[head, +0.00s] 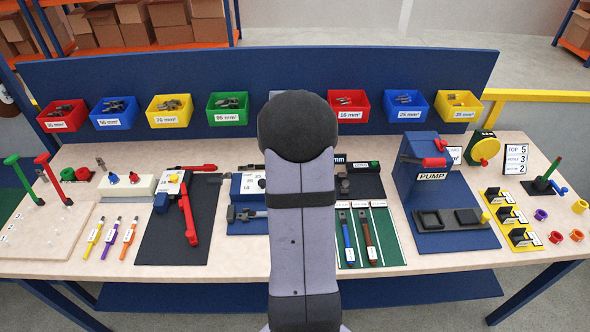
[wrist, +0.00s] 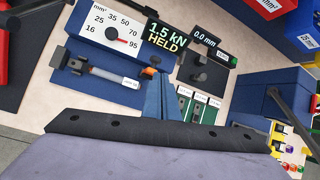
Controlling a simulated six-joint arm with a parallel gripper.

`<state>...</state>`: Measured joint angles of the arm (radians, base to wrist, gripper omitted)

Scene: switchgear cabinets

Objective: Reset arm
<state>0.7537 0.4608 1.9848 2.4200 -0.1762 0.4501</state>
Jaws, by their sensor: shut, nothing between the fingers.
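My arm (head: 303,220) rises through the middle of the head view and hides my gripper there. In the wrist view my gripper (wrist: 160,82) points away from the camera, its two blue fingers together with nothing between them. Beyond it is a blue station with a size dial (wrist: 112,35) and a display (wrist: 167,38) reading "1.5 kN HELD". Whether the fingertips touch anything is unclear.
Coloured bins (head: 229,107) line the blue back panel. A green tray (head: 388,225) holds cables close to my arm.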

